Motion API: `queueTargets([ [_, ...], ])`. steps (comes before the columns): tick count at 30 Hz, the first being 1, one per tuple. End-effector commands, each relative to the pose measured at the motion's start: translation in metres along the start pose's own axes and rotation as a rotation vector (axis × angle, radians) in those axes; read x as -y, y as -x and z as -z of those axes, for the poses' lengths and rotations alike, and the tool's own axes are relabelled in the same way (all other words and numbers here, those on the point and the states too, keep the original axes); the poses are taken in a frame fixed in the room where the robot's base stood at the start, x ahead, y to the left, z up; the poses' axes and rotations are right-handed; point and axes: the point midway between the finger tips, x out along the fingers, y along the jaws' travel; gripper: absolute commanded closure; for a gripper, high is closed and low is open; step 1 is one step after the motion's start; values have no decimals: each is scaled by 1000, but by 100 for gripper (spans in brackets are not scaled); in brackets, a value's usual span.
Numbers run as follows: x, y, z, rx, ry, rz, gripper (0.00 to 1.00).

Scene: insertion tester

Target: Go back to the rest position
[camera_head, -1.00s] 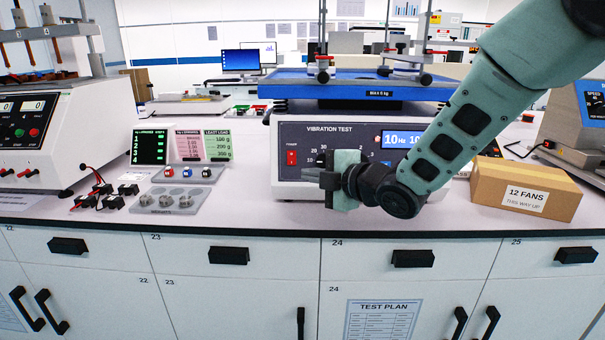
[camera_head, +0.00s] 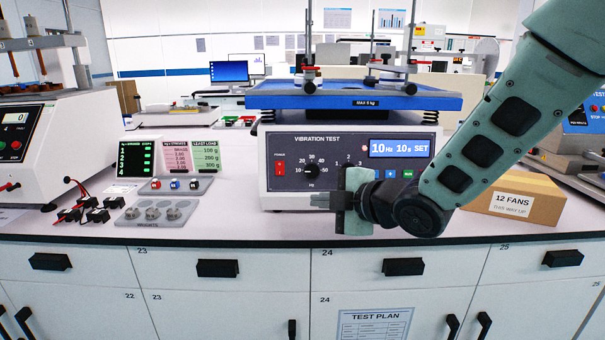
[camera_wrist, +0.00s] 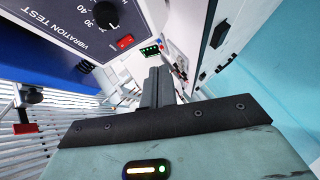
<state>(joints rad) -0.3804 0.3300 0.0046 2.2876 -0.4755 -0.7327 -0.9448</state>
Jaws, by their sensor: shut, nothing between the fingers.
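My gripper (camera_head: 322,201) is in front of the vibration tester, its fingers pointing left in the head view. It is shut and empty; the closed fingers also show in the wrist view (camera_wrist: 157,88). The vibration tester (camera_head: 277,147) has a blue platform on top, a dial, a red switch and a display reading "10 Hz 10 s SET". Its panel also shows at the upper left of the wrist view (camera_wrist: 75,25). My gripper and wrist hide part of the panel's lower right.
A cardboard box (camera_head: 530,196) labelled "12 FANS" sits right of my arm. A weights tray (camera_head: 155,214), a button plate (camera_head: 178,186) and small signs (camera_head: 135,158) stand to the left. A white machine (camera_head: 50,140) is at far left. The counter's front edge runs below my gripper.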

Motion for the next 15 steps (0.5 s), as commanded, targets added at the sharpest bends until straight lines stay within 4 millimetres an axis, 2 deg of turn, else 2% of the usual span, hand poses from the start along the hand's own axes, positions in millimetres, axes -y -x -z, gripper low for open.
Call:
queueTargets([
  [5, 49, 41, 14, 213, -357, 222, 100],
  [9, 99, 91, 29, 427, -636, 399, 100],
  [15, 156, 166, 52, 721, -911, 579, 100],
])
